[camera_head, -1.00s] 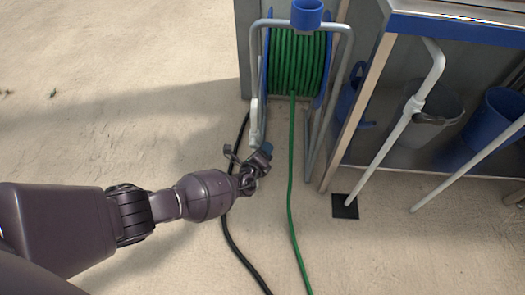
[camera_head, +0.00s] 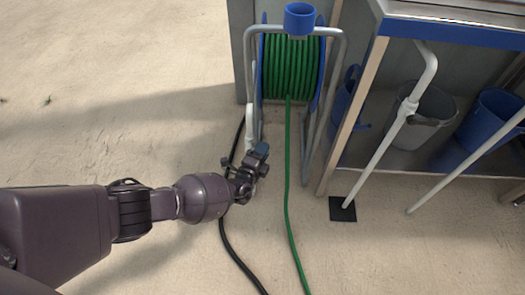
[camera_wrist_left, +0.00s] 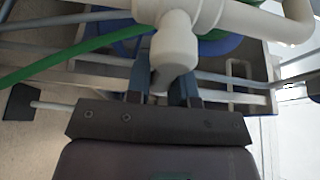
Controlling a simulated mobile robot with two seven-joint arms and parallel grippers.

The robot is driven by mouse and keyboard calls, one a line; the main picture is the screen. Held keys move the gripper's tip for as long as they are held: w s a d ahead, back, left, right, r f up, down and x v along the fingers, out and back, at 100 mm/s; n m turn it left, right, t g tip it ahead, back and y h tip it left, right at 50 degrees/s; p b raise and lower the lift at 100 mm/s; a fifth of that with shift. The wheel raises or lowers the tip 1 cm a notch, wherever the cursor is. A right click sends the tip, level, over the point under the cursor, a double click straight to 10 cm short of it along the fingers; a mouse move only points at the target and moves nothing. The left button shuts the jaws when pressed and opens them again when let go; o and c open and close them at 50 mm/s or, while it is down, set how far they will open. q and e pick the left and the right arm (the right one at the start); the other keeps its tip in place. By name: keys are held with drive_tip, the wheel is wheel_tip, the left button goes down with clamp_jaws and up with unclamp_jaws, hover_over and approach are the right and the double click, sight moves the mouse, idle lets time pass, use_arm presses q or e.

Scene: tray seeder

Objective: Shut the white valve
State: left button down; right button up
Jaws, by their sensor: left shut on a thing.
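The white valve (camera_wrist_left: 174,45) is large in the left wrist view, with a rounded white handle pointing down from a white pipe. My left gripper (camera_wrist_left: 164,88) has its two dark blue fingers on either side of the lower end of this handle and is shut on it. In the head view my left gripper (camera_head: 257,157) is at the foot of the white pipe (camera_head: 250,125) beside the hose reel. The valve itself is mostly hidden there by the gripper. My right gripper does not show.
A reel with green hose (camera_head: 290,70) stands just behind the gripper. The green hose (camera_head: 289,200) and a black hose (camera_head: 232,245) run along the floor. A blue-edged table (camera_head: 450,35) with buckets below stands at right.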

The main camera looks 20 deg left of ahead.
use_arm(q)
drive_tip(key=shift+w+a+r, duration=0.1)
drive_tip(key=c, duration=1)
unclamp_jaws()
drive_tip(key=shift+s, duration=0.35)
drive_tip(key=shift+s+a+p, duration=0.2)
drive_tip(key=shift+s+p, duration=0.2)
drive_tip(key=shift+s, duration=1.3)
drive_tip(key=shift+s+a+p, duration=0.2)
drive_tip(key=shift+s+p, duration=0.2)
drive_tip(key=shift+s, duration=1.3)
drive_tip(key=shift+s+a+p, duration=0.2)
drive_tip(key=shift+s+p, duration=0.2)
drive_tip(key=shift+s, duration=1.3)
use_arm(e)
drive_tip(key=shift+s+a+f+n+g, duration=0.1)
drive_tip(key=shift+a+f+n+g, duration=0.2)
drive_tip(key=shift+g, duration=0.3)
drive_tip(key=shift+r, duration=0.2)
